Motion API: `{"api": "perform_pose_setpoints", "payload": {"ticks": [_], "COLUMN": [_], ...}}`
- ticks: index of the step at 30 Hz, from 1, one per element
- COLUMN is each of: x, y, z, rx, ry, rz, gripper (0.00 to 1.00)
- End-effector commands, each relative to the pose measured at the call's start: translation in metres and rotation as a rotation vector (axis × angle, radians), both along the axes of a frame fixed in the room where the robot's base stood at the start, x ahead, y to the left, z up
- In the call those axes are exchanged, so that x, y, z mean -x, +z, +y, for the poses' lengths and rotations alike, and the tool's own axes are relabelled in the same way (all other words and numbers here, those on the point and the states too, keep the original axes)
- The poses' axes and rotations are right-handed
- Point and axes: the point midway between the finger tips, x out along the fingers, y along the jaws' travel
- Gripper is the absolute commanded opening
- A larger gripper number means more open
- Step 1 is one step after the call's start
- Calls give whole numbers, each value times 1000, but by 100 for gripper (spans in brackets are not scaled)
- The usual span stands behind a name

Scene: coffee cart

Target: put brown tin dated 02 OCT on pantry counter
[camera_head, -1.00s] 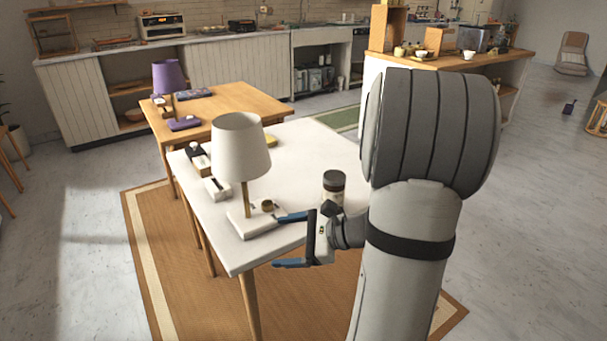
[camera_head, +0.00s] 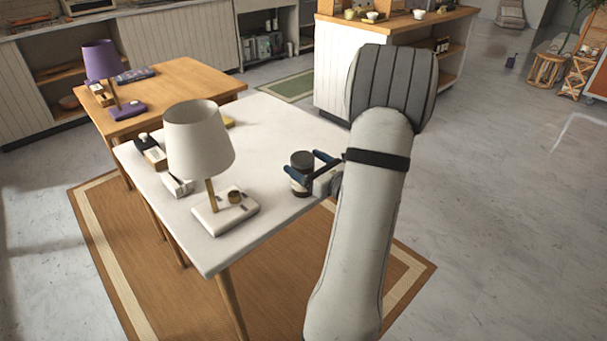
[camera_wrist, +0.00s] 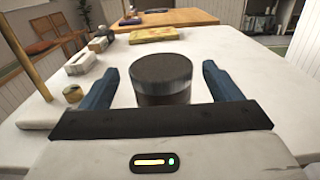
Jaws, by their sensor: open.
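A dark tin (camera_head: 301,186) with a near-black lid stands upright on the white table near its right edge. It also shows in the wrist view (camera_wrist: 162,80), with a grey band under the lid; no date is readable. My gripper (camera_head: 306,165) is open, with its blue fingers on either side of the tin. In the wrist view my gripper (camera_wrist: 160,76) shows gaps between both fingers and the tin. A wood-topped counter (camera_head: 400,22) stands at the back and a long panelled counter (camera_head: 180,48) at the back left; I cannot tell which is the pantry counter.
A white lamp (camera_head: 198,140) stands on the white table (camera_head: 255,130), with small boxes (camera_head: 176,184) to its left. A wooden table (camera_head: 185,85) with a purple lamp (camera_head: 102,62) adjoins behind.

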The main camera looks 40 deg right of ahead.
Motion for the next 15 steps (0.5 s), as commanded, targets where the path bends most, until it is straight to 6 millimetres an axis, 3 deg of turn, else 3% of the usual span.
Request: {"api": "perform_pose_setpoints", "payload": {"ticks": [6,15], "x": [-31,-36], "y": [-3,-2], "z": [2,1], "rx": [0,0], "ry": [2,-1], "rz": [0,0], "gripper": [84,84]}}
